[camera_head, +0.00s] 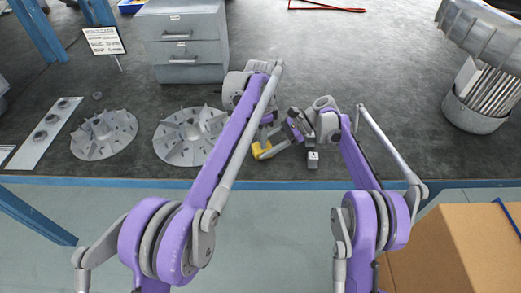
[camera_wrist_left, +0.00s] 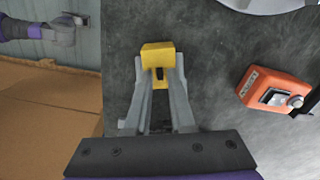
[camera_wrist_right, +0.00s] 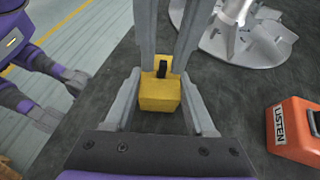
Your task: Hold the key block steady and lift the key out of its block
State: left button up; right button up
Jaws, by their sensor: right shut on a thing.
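The yellow key block (camera_head: 262,151) stands on the dark bench near its front edge, partly covered by my arms in the head view. It also shows in the left wrist view (camera_wrist_left: 158,52) and the right wrist view (camera_wrist_right: 159,94). The small black key (camera_wrist_right: 163,68) stands in the block; it also shows in the left wrist view (camera_wrist_left: 160,73). My right gripper (camera_wrist_right: 160,82) is shut on the block, with a finger against each side. My left gripper (camera_wrist_left: 160,66) comes from the opposite side, its open fingers on either side of the key with small gaps.
An orange box marked LISTEN (camera_wrist_right: 296,130) sits beside the grippers. Finned impellers (camera_head: 189,136) and a flat plate (camera_head: 45,132) lie to the left. A grey drawer unit (camera_head: 182,40) stands behind. A bin of rods (camera_head: 474,114) is at the right, a cardboard box (camera_head: 450,250) in front.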

pick_arm(q)
grip_shut()
jog(key=shift+r, duration=0.1)
jog(key=shift+r, duration=3.4)
pick_arm(e)
jog(key=o, duration=1.1)
jog(key=shift+c, duration=0.2)
jog(key=v, duration=1.2)
jog(key=shift+f, duration=0.1)
pick_arm(q)
jog(key=shift+s, duration=0.1)
pick_arm(e)
jog(key=shift+s+f, duration=0.1)
